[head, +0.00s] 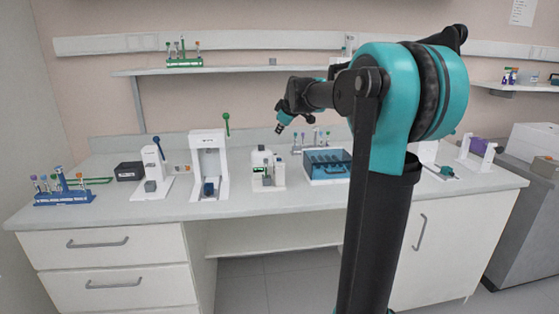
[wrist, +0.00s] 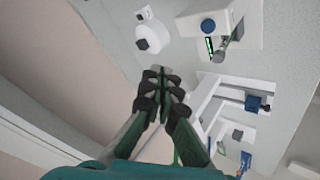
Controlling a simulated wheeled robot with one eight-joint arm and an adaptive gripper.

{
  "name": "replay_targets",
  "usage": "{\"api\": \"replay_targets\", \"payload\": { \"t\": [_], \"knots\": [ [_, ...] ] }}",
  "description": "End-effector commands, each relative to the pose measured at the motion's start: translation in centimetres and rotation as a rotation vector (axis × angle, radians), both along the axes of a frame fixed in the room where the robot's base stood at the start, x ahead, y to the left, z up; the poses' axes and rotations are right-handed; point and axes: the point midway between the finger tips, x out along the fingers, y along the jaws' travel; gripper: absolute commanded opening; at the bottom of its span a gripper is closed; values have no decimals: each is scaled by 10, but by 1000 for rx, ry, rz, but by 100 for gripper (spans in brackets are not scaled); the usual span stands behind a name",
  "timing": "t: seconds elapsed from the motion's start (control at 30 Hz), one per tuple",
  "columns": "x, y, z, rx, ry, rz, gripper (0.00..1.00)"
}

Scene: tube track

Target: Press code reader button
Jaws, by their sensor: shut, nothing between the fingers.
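The code reader is a small white device with a dark green-lit screen (head: 261,177) on the counter, near its middle in the head view. In the wrist view the white device (wrist: 188,25) is at the top, right of my fingertips. A round blue button (wrist: 208,26) shows on it, beside the green-lit screen (wrist: 209,46) and a grey cylinder (wrist: 225,42). My gripper (head: 280,129) is in the air above the counter, higher than the reader and apart from it. In the wrist view my gripper (wrist: 158,72) has its fingers together and empty.
A blue tube rack (head: 64,195) is at far left. The wall shelf (head: 230,70) is above.

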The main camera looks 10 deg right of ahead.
Motion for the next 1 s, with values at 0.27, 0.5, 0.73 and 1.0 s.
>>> {"api": "replay_targets", "payload": {
  "t": [0.27,0.5,0.73,1.0],
  "knots": [
    [0,0,-33,-1,0,1,0],
    [0,0,-63,-1,0,1,0],
    [0,0,-80,-1,0,1,0],
    [0,0,-83,0,1,1,0]
  ]
}}
